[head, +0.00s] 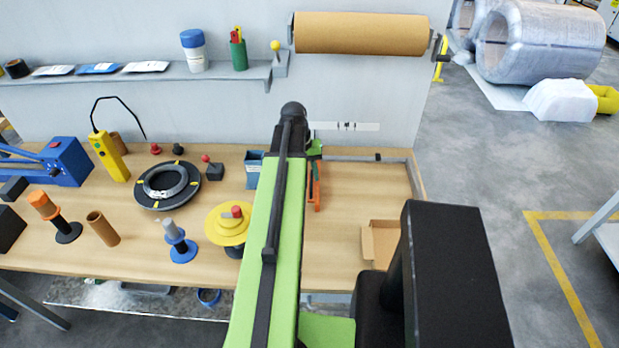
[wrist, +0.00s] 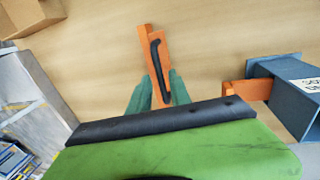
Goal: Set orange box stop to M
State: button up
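The orange box stop (head: 315,190) is an upright orange piece on the right part of the workbench, just right of my green arm in the head view. In the wrist view it shows as an orange bar (wrist: 146,45) with a black handle (wrist: 157,60) along it. My gripper (wrist: 160,76) has its two teal fingers on either side of the bar's near part. Whether they press on it cannot be told. A white label strip (head: 345,126) with small dark marks is on the wall behind; its letters are too small to read.
A blue holder (wrist: 290,90) with a white label and an orange part stands close at right in the wrist view. An open cardboard box (head: 381,243) lies near the bench's front right.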

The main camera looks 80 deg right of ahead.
grip_shut()
dwell(1.2)
